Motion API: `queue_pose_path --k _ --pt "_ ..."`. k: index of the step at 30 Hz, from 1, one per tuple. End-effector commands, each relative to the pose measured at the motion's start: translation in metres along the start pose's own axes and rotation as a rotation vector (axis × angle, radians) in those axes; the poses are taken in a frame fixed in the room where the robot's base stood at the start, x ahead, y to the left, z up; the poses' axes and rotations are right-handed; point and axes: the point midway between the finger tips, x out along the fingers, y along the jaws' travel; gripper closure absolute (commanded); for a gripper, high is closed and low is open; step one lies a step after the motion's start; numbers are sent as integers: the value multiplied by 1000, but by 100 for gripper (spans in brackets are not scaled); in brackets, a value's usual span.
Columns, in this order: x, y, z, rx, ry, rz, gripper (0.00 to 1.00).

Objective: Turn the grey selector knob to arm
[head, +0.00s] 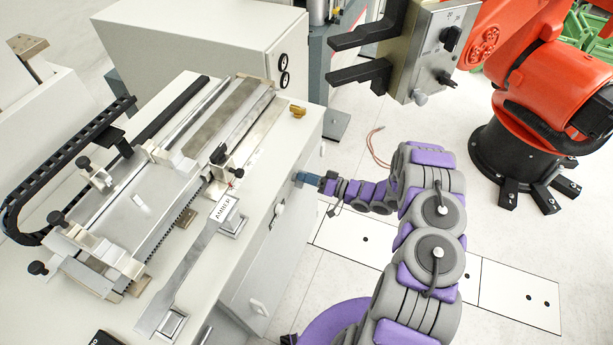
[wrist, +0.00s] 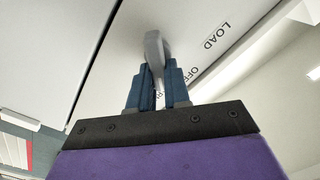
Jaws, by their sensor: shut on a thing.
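The grey selector knob (wrist: 154,46) shows in the wrist view as a rounded bar standing out from a pale panel (wrist: 120,60). My gripper (wrist: 157,72) has its two blue fingers on either side of the knob's lower part and is shut on it. The word LOAD (wrist: 217,35) is printed to the right of the knob, and OFF (wrist: 192,72) lies partly behind the right finger. More lettering between the fingers is mostly hidden. In the head view my gripper (head: 308,179) is at the bench's right side face, and the knob cannot be made out there.
A grey handle-like part (head: 278,211) sits on the bench side below my gripper. A red robot arm (head: 555,90) stands at the right. Pale floor lies between.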

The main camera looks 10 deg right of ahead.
Motion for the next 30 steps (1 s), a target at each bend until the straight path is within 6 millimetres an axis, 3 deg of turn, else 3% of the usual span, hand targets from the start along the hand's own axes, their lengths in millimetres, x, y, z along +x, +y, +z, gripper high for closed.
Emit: queue_pose_path --k 19,20,27,30 --pt "-1 4 -4 49 8 6 100" --pt "-1 4 -4 49 8 7 80" --pt "-1 2 -2 49 5 4 57" --pt "-1 2 -2 49 4 3 57"
